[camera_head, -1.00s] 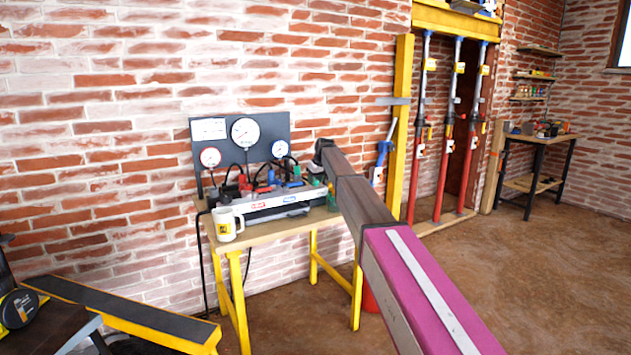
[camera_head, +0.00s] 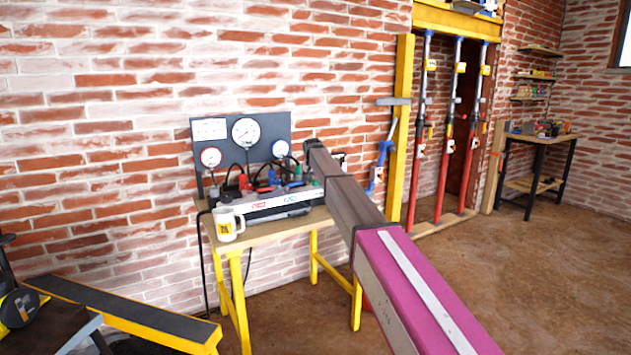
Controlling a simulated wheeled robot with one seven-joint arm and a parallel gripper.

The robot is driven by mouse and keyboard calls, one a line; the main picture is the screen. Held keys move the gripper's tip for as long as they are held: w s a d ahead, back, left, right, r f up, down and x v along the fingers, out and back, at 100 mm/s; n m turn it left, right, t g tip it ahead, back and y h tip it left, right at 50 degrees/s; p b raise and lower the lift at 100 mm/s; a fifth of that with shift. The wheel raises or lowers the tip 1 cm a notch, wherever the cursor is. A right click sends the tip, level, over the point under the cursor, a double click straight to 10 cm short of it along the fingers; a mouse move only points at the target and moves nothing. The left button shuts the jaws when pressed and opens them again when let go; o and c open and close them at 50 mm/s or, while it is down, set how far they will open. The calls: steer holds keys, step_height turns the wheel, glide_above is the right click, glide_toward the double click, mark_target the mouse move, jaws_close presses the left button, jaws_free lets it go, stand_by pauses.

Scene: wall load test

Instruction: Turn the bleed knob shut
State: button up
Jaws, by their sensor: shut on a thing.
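The hydraulic manifold (camera_head: 262,212) is a long, pale unit with red and blue labels on a wooden-topped bench. Several small coloured knobs and fittings (camera_head: 270,184) stand along its top. My arm reaches in from the lower right, and its dark far end is over the manifold's right end. My gripper (camera_head: 313,178) is small and dark there, mostly hidden by my own arm. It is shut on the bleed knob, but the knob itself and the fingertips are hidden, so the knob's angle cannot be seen.
A grey panel (camera_head: 268,131) with round gauges (camera_head: 245,132) stands behind the manifold. A white mug (camera_head: 226,226) is at the bench's front left. The yellow-legged bench (camera_head: 268,236) stands against a brick wall. A yellow post (camera_head: 400,130) and red props (camera_head: 450,165) are right. The right floor is clear.

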steer(key=shift+m, duration=0.5)
steer(key=o, duration=0.9)
steer(key=shift+r, duration=0.1)
steer(key=v, duration=1)
steer(key=shift+s+a+r, duration=0.1)
steer(key=shift+a+r, duration=0.1)
steer(key=shift+r, duration=0.1)
